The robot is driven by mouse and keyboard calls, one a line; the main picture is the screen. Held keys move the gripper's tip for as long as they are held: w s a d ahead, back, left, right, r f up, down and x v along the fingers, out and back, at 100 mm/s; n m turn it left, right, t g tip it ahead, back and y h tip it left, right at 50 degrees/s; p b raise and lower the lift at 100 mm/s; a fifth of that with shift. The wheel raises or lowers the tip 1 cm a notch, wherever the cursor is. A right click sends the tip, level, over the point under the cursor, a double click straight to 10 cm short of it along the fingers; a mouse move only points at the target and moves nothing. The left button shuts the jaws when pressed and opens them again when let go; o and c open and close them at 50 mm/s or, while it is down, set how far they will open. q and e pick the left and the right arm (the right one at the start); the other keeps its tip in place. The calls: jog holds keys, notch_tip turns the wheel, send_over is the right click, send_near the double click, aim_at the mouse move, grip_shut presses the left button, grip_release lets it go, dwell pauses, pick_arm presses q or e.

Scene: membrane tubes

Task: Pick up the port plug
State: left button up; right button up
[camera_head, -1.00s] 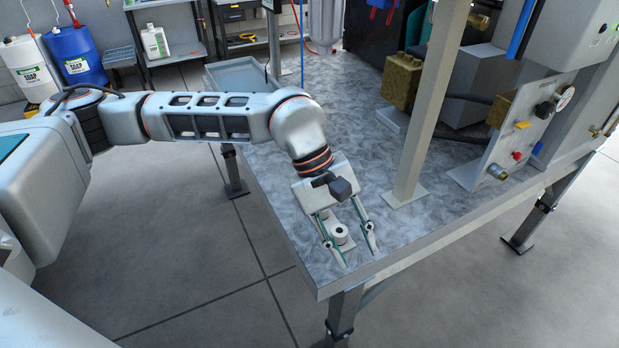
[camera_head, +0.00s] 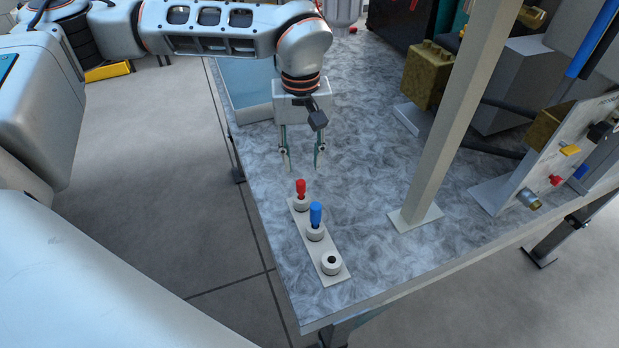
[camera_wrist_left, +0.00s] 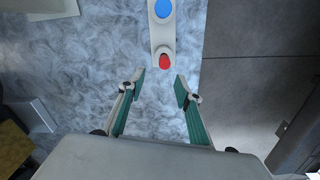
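A light strip with three round holders (camera_head: 313,243) lies on the table near its front left corner. A red plug (camera_head: 300,188) stands upright in the back holder. A blue plug (camera_head: 315,214) stands in the middle holder. The front holder (camera_head: 331,263) shows a dark open hole. I cannot tell which is the port plug. My left gripper (camera_head: 303,170) is open and empty, pointing down behind the red plug. In the left wrist view, the red plug (camera_wrist_left: 166,62) lies just beyond the open fingertips (camera_wrist_left: 161,82), and the blue plug (camera_wrist_left: 163,9) farther off. My right gripper is not in view.
A grey post (camera_head: 450,130) rises from the table right of the strip. A panel with fittings (camera_head: 545,160) and a brass block (camera_head: 427,75) stand farther right. A pale blue tray (camera_head: 246,95) is at the back left. Table (camera_head: 375,265) between strip and post is clear.

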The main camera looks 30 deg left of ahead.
aim_at(300, 183)
pick_arm(q)
jog(key=shift+s+f, duration=0.25)
jog(key=shift+f, duration=0.35)
jog(key=shift+s+f, duration=0.25)
jog(key=shift+f, duration=0.3)
jog(key=f, duration=0.4)
jog(key=shift+s+d, duration=0.1)
jog(key=shift+s, duration=0.25)
jog(key=shift+w+f, duration=0.1)
jog(key=shift+f, duration=0.45)
jog(key=shift+r, duration=0.1)
jog(key=shift+c, duration=0.3)
jog(key=c, duration=0.7)
